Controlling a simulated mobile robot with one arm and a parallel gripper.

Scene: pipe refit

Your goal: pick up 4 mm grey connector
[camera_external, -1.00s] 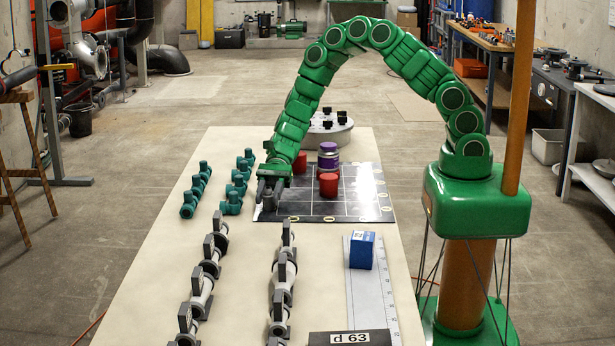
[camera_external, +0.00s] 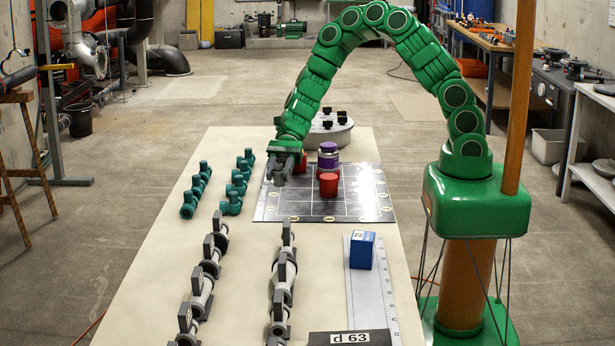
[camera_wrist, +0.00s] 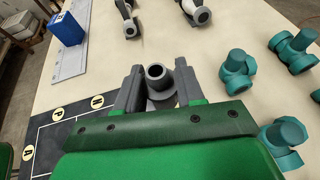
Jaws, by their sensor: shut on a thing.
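My gripper (camera_external: 283,170) is shut on a small grey connector (camera_external: 281,179). The gripper is raised above the back left part of the dark gridded board. In the wrist view the grey connector (camera_wrist: 160,82) stands between the two grey fingers, its round open end toward the camera. The gripper (camera_wrist: 157,92) hides its lower part. I cannot read a size on it.
The gridded board (camera_external: 335,207) carries red pieces (camera_external: 328,184) and a purple container (camera_external: 328,160). Teal tees (camera_external: 190,204) stand to the left. Grey valve-like fittings (camera_external: 201,284) stand in front. A blue box (camera_external: 362,250) rests on a ruler (camera_external: 375,295). A round grey lid (camera_external: 328,134) is behind.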

